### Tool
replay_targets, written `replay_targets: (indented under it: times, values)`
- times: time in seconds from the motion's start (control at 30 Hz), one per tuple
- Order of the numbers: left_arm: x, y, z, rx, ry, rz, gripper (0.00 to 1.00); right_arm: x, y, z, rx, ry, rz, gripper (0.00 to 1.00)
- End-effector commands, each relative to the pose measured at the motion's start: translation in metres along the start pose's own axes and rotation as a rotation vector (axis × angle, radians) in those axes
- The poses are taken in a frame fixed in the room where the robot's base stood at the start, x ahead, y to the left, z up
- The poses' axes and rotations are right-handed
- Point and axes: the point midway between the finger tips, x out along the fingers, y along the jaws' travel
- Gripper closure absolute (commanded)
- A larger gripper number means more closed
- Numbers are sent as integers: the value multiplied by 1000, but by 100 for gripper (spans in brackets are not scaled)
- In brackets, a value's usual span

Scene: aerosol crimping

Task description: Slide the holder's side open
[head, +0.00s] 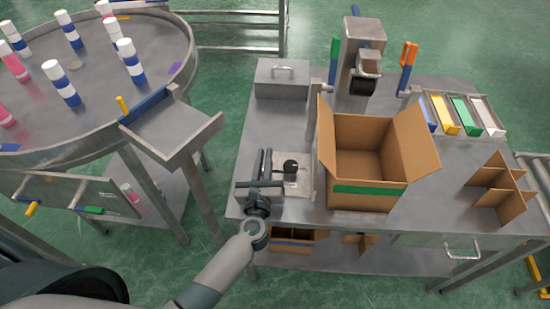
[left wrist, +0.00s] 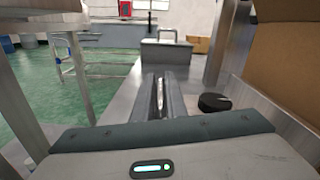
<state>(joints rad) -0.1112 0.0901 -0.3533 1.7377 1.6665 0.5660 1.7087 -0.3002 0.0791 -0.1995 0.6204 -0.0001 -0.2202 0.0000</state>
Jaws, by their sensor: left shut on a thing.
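The holder (head: 299,185) is a small light metal fixture near the front left of the steel workbench. A round black knob (head: 290,167) stands on it, and it also shows in the left wrist view (left wrist: 214,102). My left gripper (head: 264,154) reaches forward along the holder's left side, with its two dark fingers nearly parallel. In the left wrist view the fingers (left wrist: 164,78) are shut on a thin pale metal part (left wrist: 160,96), apparently the holder's side. The fingers hide most of that part. My right gripper is in neither view.
An open cardboard box (head: 368,195) stands close to the right. A metal box with a handle (head: 283,82) sits behind, and a crimping press (head: 358,60) stands at the back. A round table (head: 95,75) with several cans is at the left. Cardboard dividers (head: 497,190) lie at the right.

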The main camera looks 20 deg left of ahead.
Motion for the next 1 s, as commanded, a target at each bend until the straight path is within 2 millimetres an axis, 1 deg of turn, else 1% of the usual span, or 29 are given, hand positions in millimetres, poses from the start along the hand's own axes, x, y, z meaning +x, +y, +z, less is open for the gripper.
replay_targets:
  times: [0.03,0.13,0.43,0.47,0.5,0.83,1.0]
  values:
    - [0,12,2,1,-1,4,100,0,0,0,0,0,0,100]
    - [0,24,5,-1,-1,3,100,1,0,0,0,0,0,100]
    - [0,27,6,0,-1,5,100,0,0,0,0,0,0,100]
    - [0,27,6,0,-1,5,81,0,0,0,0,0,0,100]
    - [0,26,6,0,-1,5,71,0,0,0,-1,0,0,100]
    - [-1,25,5,0,-1,2,71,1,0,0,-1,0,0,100]
    - [-7,25,4,0,-1,1,71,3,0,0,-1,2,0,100]
